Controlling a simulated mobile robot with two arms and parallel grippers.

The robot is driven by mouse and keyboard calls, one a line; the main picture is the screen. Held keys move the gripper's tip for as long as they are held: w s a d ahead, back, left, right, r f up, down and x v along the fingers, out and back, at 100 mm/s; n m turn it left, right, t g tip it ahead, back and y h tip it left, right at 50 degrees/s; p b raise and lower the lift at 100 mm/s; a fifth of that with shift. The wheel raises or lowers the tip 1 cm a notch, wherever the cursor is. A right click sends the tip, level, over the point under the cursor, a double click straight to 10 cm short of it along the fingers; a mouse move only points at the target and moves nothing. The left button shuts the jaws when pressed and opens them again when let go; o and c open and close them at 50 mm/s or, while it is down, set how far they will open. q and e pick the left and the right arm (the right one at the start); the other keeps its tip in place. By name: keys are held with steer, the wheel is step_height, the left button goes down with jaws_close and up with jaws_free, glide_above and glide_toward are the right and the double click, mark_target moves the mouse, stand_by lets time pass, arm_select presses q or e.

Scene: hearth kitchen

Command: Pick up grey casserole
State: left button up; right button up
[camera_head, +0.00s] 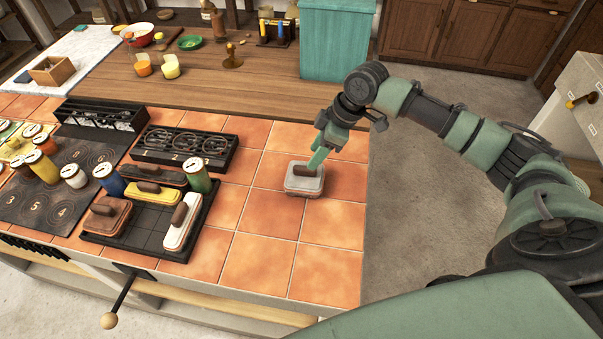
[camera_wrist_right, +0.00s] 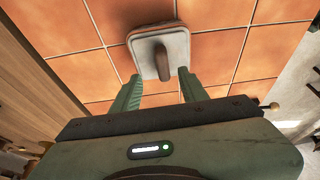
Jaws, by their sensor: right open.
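The grey casserole (camera_head: 304,182) is a small grey, rounded-square dish with a brown handle on top. It sits on the orange tiled counter near the right edge. In the right wrist view the casserole (camera_wrist_right: 148,47) lies just beyond the fingertips, its handle upright between their lines. My right gripper (camera_head: 317,160) reaches in from the right, over the casserole. In the wrist view its two green fingers (camera_wrist_right: 158,82) are apart with nothing between them. In the head view the gripper hides part of the casserole's far side. My left gripper is out of view.
A black tray (camera_head: 150,236) with several coloured lidded dishes stands to the left. A black rack (camera_head: 185,148) with rings is behind it. Several coloured cylinders stand on a dark numbered mat (camera_head: 40,203). A teal box (camera_head: 335,42) is at the back. Tiles around the casserole are clear.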

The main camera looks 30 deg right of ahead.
mark_target(305, 176)
steer(key=shift+s+a+f+p, duration=0.25)
steer(key=shift+a+f+p, duration=0.2)
steer(key=shift+f, duration=0.3)
steer(key=shift+x, duration=0.85)
steer(key=shift+w+p+x, duration=0.15)
steer(key=shift+x, duration=0.45)
steer(key=shift+w+p+x, duration=0.15)
steer(key=shift+x, duration=0.45)
steer(key=c, duration=0.8)
jaws_close()
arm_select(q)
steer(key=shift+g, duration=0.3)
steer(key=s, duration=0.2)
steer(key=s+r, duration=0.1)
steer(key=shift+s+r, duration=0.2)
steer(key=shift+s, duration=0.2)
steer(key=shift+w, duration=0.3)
